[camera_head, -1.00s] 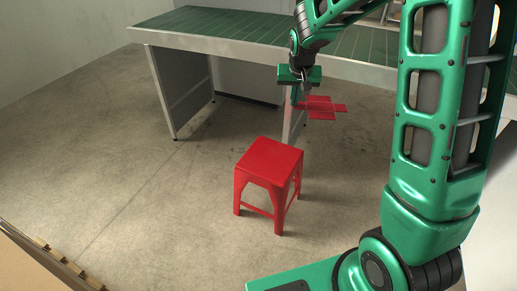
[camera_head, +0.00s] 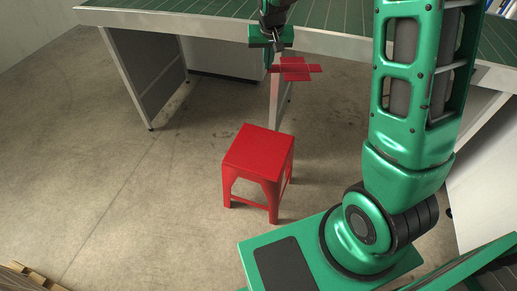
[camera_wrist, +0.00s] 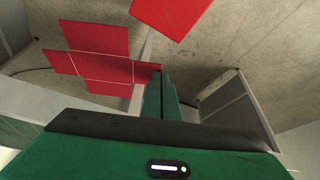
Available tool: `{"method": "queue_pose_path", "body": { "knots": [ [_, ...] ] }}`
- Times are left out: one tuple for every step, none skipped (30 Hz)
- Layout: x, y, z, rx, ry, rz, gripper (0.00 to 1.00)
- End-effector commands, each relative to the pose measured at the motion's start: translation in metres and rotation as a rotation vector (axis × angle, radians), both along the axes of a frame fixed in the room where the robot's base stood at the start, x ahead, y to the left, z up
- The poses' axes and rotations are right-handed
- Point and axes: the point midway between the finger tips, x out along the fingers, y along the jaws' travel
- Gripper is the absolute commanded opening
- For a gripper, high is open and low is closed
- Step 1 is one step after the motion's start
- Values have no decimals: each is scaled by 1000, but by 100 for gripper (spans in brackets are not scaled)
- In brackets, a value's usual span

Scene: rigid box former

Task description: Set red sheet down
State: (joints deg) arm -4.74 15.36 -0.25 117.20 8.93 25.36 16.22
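The red sheet (camera_head: 294,69) is a flat cross-shaped blank with pale crease lines. My gripper (camera_head: 268,66) is shut on one flap of it and holds it in the air, roughly level. In the wrist view the sheet (camera_wrist: 98,45) spreads left from the two green fingers (camera_wrist: 161,88), which pinch its right flap. The fingers hide part of that edge. In the head view the sheet appears above and behind the red stool, apart from it, in front of the green table.
A red stool (camera_head: 260,152) stands on the concrete floor with a bare top; its seat also shows in the wrist view (camera_wrist: 172,12). A long table with a green top (camera_head: 190,24) and grey legs runs across the back. The floor left of the stool is clear.

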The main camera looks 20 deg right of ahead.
Motion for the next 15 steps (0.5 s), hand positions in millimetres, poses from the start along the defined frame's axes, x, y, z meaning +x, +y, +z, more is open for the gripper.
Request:
{"method": "queue_pose_path", "body": {
  "knots": [
    [-1, 1, -5, 0, 2, 13, 0],
    [-2, 2, -9, -1, 4, 25, 0],
    [-3, 4, -18, -1, 7, 50, 0],
    [-5, 6, -25, 0, 7, 76, 0],
    [-6, 7, -35, 0, 8, 106, 0],
    [-10, 11, -51, 0, 10, 156, 0],
    [-13, 13, -64, 2, 12, 198, 0],
    [-17, 16, -78, 2, 13, 245, 0],
    [-23, 21, -98, 3, 14, 312, 0],
    [-29, 25, -114, 4, 15, 365, 0],
    [-35, 29, -129, 5, 14, 419, 0],
    [-44, 35, -149, 6, 15, 490, 0],
    [-52, 39, -164, 8, 15, 542, 0],
    [-60, 44, -178, 8, 15, 593, 0],
    [-71, 50, -196, 10, 15, 660, 0]
  ]
}}
